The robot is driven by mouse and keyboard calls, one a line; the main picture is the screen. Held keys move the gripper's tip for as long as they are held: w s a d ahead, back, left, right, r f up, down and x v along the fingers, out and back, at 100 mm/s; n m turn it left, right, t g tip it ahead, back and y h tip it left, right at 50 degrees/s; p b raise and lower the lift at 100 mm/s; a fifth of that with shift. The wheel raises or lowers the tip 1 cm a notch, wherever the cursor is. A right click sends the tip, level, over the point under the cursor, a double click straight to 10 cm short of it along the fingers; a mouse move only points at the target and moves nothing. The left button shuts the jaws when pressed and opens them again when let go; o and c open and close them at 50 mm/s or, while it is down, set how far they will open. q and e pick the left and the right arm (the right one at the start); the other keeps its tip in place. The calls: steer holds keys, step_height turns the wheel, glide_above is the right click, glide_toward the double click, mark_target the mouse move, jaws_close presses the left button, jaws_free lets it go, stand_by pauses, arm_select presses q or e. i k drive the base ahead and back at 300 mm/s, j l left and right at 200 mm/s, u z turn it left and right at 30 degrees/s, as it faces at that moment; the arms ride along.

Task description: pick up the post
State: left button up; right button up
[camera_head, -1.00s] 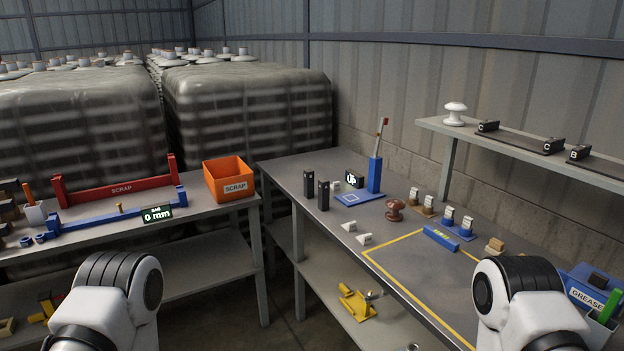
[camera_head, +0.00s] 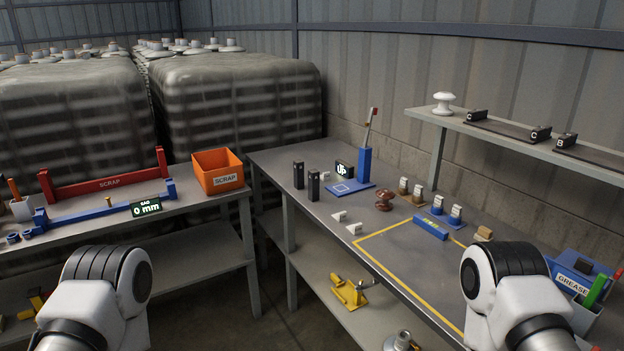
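Two insulator-like pieces show, and I cannot tell which one is the post. A white ribbed piece (camera_head: 443,103) stands upright on the raised shelf at the right. A brown ribbed piece (camera_head: 384,200) stands on the right bench, behind the yellow-outlined area. A metal-and-white piece (camera_head: 400,341) on the lower shelf is partly cut off by the bottom edge. My two arms show only as white links with black joints at the lower left and lower right. Both grippers are outside the picture.
The right bench (camera_head: 400,262) has a bare yellow-outlined area with a small blue level (camera_head: 430,227) at its back edge. A blue stand (camera_head: 364,168), black blocks and small labelled parts are behind. An orange scrap bin (camera_head: 218,171) stands on the left bench. A yellow tool (camera_head: 348,292) lies below.

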mark_target(298, 164)
steer(key=z, duration=0.25)
steer(key=i+j+z, duration=0.2)
steer(key=z, duration=0.25)
steer(key=i+j+z, duration=0.15)
steer(key=j+z, duration=0.25)
steer(key=i+j+z, duration=0.1)
steer(key=j+z, duration=0.2)
steer(key=z, duration=0.15)
